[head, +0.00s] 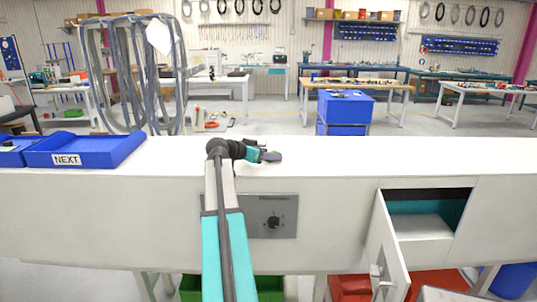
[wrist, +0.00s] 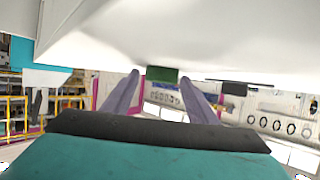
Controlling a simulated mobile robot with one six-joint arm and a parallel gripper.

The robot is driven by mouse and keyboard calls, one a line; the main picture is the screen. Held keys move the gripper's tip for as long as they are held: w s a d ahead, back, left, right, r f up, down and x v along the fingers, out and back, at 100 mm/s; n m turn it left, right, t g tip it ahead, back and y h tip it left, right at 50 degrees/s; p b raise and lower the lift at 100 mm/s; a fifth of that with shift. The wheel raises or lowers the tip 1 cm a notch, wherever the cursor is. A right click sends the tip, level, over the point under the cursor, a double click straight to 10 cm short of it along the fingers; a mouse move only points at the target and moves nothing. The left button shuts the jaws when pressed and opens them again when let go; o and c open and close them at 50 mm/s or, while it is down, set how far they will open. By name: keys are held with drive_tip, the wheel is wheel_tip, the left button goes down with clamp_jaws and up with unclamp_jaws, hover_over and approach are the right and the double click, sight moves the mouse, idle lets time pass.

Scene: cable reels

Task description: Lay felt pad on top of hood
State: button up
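My gripper (head: 268,156) is low over the white counter top in the head view, just right of the end of my arm. In the wrist view its two purple-grey fingers (wrist: 158,82) stand apart. A small dark green rectangle (wrist: 162,75) shows between the fingertips, against the edge of the white surface, with gaps to both fingers. It may be the felt pad, but I cannot tell for sure. I cannot pick out a hood with certainty.
A blue tray marked NEXT (head: 68,160) stands on the left of the white counter (head: 400,153). A cabinet door (head: 387,245) hangs open at front right. A dark panel with a knob (head: 250,215) is on the counter front. Grey cable loops (head: 130,75) hang behind. The counter's right is clear.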

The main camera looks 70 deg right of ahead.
drive_tip(key=shift+r, duration=0.1)
idle(0.3)
drive_tip(key=shift+w+a+r, duration=0.1)
drive_tip(key=shift+w+a, duration=0.1)
drive_tip(key=shift+a, duration=0.3)
drive_tip(key=b+v, duration=0.3)
drive_tip(key=v, duration=0.8)
drive_tip(key=shift+s+d+r, duration=0.1)
drive_tip(key=shift+r, duration=0.05)
